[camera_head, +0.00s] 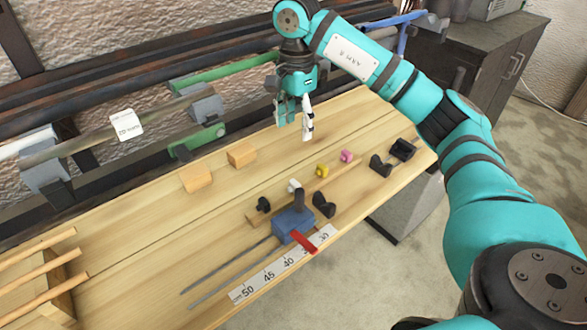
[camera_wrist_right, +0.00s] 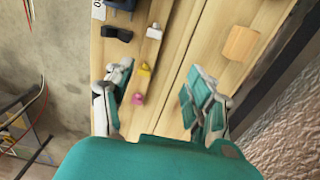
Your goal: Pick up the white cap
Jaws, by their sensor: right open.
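The white cap (camera_head: 293,185) is small and stands on the wooden bench just behind the dark post of a blue clamp, which partly hides it in the head view. It also shows in the right wrist view (camera_wrist_right: 154,33), beyond the fingertips near the top. My right gripper (camera_head: 294,117) is open and empty above the bench, farther back than the cap and apart from it. Its two fingers are spread in the right wrist view (camera_wrist_right: 158,85). My left gripper does not show.
A yellow cap (camera_head: 322,170) and a pink cap (camera_head: 346,156) stand right of the white one. The blue clamp (camera_head: 291,224) with a red lever is in front. Black pieces (camera_head: 324,205) lie nearby. Two wooden blocks (camera_head: 197,177) are at the back left. The left bench middle is clear.

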